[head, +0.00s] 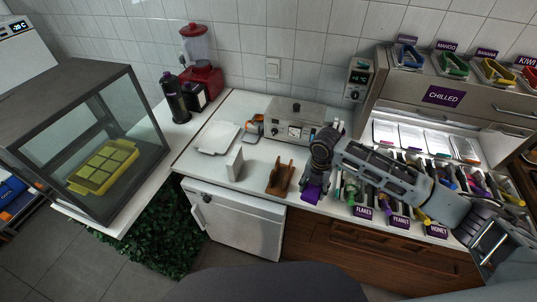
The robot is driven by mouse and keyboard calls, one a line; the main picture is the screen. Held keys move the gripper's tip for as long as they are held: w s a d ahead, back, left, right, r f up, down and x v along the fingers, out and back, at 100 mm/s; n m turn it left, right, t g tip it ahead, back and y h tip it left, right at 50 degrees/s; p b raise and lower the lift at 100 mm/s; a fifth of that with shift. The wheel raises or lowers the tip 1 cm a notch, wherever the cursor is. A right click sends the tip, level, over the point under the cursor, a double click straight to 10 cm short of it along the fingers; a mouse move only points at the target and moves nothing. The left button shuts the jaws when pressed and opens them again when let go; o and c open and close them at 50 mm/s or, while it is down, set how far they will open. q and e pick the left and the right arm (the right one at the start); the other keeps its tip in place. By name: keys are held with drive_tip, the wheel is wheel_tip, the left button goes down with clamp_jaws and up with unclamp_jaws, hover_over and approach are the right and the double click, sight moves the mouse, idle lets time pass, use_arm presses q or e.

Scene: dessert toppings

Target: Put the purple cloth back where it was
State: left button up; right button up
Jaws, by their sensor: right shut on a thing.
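The purple cloth (311,194) is in the head view, low at the front edge of the white counter. My right gripper (312,184) is directly above it, pointing down, and shut on it. The gripper hides the upper part of the cloth, and I cannot tell whether the cloth touches the counter. My right arm comes in from the right across the topping bins. My left gripper is not in view.
A brown wooden stand (279,179) is just left of the cloth. A metal appliance (293,121) stands behind. Topping bins (367,180) with several utensils crowd the right.

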drive_tip(key=m, duration=0.3)
drive_tip(key=shift+m, duration=0.4)
drive_tip(key=m, duration=0.4)
drive_tip(key=shift+s+d+r+m, duration=0.1)
drive_tip(key=shift+d+r+m, duration=0.05)
drive_tip(key=shift+m, duration=0.15)
drive_tip(key=m, duration=0.3)
drive_tip(key=shift+r+m, duration=0.1)
drive_tip(key=shift+m, duration=0.3)
drive_tip(key=m, duration=0.3)
drive_tip(key=shift+d+r+m, duration=0.15)
drive_tip(key=shift+r+m, duration=0.05)
drive_tip(key=shift+m, duration=0.2)
drive_tip(key=m, duration=0.5)
drive_tip(key=shift+d+r, duration=0.15)
drive_tip(key=shift+r, duration=0.15)
drive_tip(key=m, duration=0.3)
drive_tip(key=m+b, duration=0.1)
drive_tip(key=m, duration=0.1)
drive_tip(key=shift+w+d+r, duration=0.2)
drive_tip(key=shift+r, duration=0.1)
drive_tip(key=m, duration=0.2)
drive_tip(key=shift+w+d+m+b, duration=0.1)
drive_tip(key=shift+d+m+b, duration=0.1)
drive_tip(key=shift+m+b, duration=0.15)
drive_tip(key=shift+d+f+m+b, duration=0.25)
drive_tip(key=shift+m+b, duration=0.2)
drive_tip(key=shift+b, duration=0.15)
drive_tip(key=shift+w+f, duration=0.1)
